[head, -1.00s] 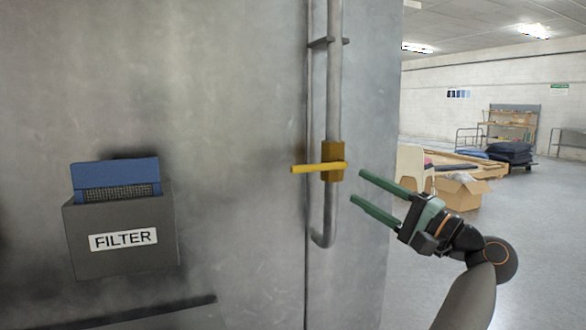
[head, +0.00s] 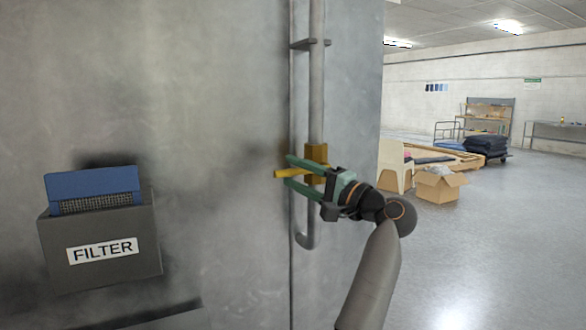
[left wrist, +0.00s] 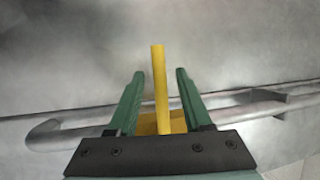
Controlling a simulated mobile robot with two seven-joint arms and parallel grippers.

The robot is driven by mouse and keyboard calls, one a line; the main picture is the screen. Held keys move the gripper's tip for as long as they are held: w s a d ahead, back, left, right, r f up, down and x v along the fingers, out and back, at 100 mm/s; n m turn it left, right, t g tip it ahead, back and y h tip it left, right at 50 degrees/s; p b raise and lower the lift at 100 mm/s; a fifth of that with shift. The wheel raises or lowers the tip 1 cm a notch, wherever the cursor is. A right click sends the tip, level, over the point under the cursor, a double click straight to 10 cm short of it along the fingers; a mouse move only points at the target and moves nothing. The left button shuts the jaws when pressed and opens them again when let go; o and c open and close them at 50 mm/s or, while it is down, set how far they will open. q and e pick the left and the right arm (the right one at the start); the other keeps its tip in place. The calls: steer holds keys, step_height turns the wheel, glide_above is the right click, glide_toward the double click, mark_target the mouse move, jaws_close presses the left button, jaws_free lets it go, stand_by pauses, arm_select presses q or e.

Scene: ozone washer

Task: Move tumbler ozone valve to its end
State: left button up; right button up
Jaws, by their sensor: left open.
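The ozone valve is a yellow block (head: 317,151) on a vertical grey pipe (head: 317,90), with a yellow lever handle (head: 280,174) pointing left, roughly horizontal. My left gripper (head: 288,170) is open, with its green fingers reaching over the valve, one above and one below the handle. In the left wrist view the handle (left wrist: 159,85) stands between the two fingers, with a visible gap on each side. The valve block (left wrist: 178,124) is partly hidden behind the gripper's dark bracket. My right gripper is not in view.
A grey metal wall (head: 200,90) lies behind the pipe. A filter box (head: 100,240) with a blue filter (head: 95,184) is on the wall at left.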

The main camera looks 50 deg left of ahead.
arm_select(q)
steer(key=shift+a+r, duration=0.1)
steer(key=shift+a, duration=0.4)
jaws_close()
stand_by(1.2)
